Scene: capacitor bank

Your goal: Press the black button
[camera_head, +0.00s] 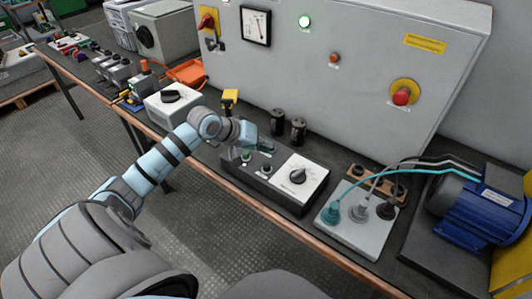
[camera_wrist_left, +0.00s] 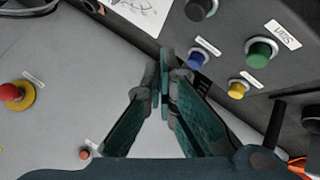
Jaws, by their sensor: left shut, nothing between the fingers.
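The black button (camera_head: 266,170) is a short round cap on the dark control box (camera_head: 255,184), between a green button (camera_head: 246,156) and the white dial panel. The black button also shows at the top edge of the left wrist view (camera_wrist_left: 200,9), partly cut off. My left gripper (camera_head: 266,148) is shut and empty above the box's rear side. In the left wrist view, its fingertips (camera_wrist_left: 165,70) appear beside a blue button (camera_wrist_left: 205,50), with the black button farther up and right. I cannot tell whether they touch anything. My right gripper is out of view.
The grey cabinet (camera_head: 340,80) rises behind the box, with a red emergency stop (camera_head: 402,96). Two black cylinders (camera_head: 287,125) stand behind the box. A cable plate (camera_head: 355,222) and a blue motor (camera_head: 475,212) are to the right.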

